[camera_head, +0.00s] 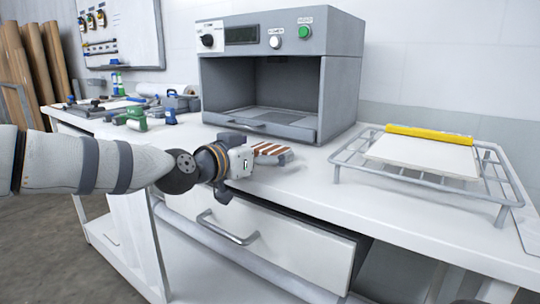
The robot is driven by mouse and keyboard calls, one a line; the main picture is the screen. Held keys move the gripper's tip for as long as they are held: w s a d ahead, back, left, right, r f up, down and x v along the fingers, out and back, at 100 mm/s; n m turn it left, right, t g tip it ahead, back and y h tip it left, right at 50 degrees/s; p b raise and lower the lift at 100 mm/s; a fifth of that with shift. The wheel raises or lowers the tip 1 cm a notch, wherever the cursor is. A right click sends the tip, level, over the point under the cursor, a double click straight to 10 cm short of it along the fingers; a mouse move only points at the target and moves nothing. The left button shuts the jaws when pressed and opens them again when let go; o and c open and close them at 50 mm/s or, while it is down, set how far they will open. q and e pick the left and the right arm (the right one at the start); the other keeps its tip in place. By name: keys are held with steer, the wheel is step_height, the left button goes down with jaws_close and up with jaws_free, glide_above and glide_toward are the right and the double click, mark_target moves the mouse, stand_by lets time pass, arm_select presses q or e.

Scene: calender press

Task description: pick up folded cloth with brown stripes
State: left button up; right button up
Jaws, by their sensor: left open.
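The folded cloth with brown stripes (271,151) lies on the white worktop in front of the grey press. It is white with reddish-brown stripes, and its left part is hidden behind my left gripper. My left gripper (241,174) comes in from the left at the front edge of the worktop, just left of and in front of the cloth. It is open. Its fingers are mostly hidden by its own body, and I cannot tell whether they touch the cloth. My right gripper is not in view.
The grey press (280,75) stands behind the cloth. A wire rack (345,160) with a white board (425,155) and yellow bar (430,134) is at right. Tools and bottles (137,119) crowd the left. A drawer (290,245) below stands partly open. Worktop between cloth and rack is clear.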

arm_select(q)
steer(key=shift+w, duration=0.1)
steer(key=c, duration=1.2)
